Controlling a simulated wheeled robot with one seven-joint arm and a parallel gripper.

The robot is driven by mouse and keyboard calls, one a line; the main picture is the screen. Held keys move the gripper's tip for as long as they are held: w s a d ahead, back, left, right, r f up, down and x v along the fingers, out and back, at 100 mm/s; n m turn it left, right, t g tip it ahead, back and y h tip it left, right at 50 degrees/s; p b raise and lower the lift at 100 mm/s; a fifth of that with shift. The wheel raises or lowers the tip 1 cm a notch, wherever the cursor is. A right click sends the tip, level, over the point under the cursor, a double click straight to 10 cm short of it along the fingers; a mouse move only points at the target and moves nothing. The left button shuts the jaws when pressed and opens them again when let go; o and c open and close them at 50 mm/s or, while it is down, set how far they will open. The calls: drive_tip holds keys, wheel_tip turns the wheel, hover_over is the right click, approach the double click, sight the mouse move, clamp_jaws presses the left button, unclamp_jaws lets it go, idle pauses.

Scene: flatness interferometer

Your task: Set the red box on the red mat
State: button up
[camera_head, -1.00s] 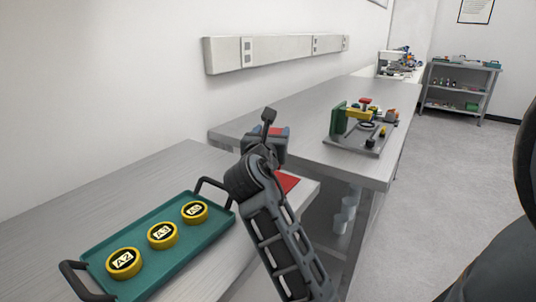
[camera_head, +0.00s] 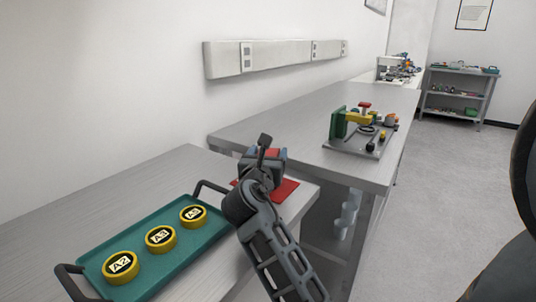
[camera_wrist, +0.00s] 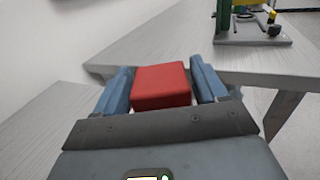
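The red box (camera_wrist: 161,86) sits between the two blue fingers of my gripper (camera_wrist: 162,88) in the wrist view, with both fingers close against its sides. In the head view, a little of the red box (camera_head: 271,153) shows between the fingers of my gripper (camera_head: 266,158). The red mat (camera_head: 286,189) lies at the right end of the near table, partly hidden behind my gripper and arm. My gripper is over or just behind the mat in this view; the exact height above it cannot be told. The mat does not show in the wrist view.
A teal tray (camera_head: 84,264) with dark handles holds yellow discs (camera_head: 160,238) on the near table (camera_head: 150,176), left of my arm. A farther bench (camera_head: 300,126) carries a fixture (camera_head: 352,148) with green and yellow parts.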

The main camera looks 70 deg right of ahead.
drive_tip(key=shift+o, duration=1.3)
drive_tip(key=shift+r, duration=0.1)
drive_tip(key=shift+a, duration=0.2)
drive_tip(key=a, duration=0.3)
drive_tip(key=s+a, duration=0.1)
drive_tip(key=a, duration=0.3)
drive_tip(key=s+a, duration=0.1)
drive_tip(key=a, duration=0.3)
drive_tip(key=shift+a, duration=0.25)
